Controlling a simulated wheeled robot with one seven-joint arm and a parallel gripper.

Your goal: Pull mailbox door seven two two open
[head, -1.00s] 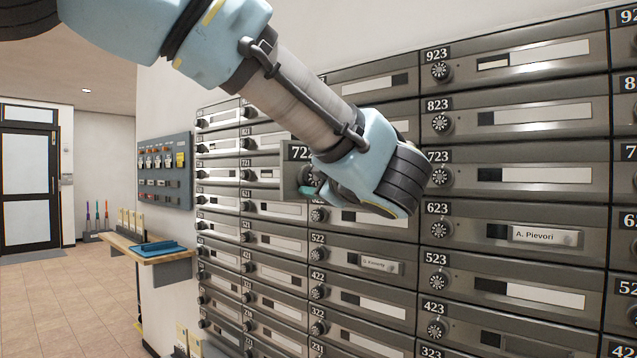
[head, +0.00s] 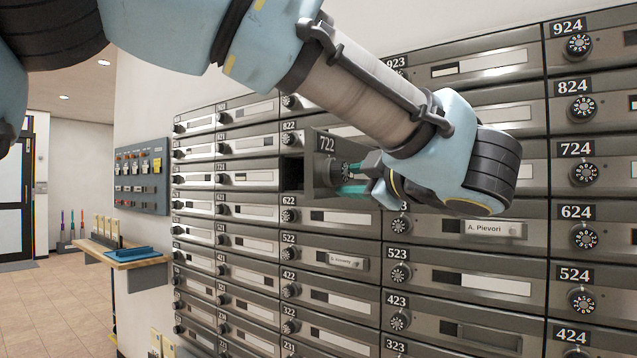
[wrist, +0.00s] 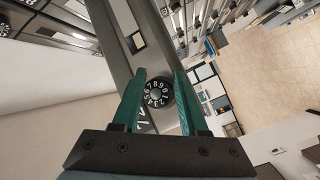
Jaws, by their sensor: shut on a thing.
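Mailbox door 722 (head: 330,150) stands swung out from the wall of mailboxes, its number plate and dial side toward me. A dark opening shows at its left, where the box is uncovered. My gripper (head: 352,180) has teal fingers closed around the round dial knob of door 722. In the wrist view the knob (wrist: 158,93) sits between the two teal fingertips, with the door's grey face behind it. My gripper and wrist hide part of the doors to the right of 722.
Other mailbox doors (head: 463,285) around it are shut. A wooden shelf with a blue tray (head: 132,254) juts out at the left, below a grey key panel (head: 141,176). The tiled floor (head: 60,310) at the left is clear.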

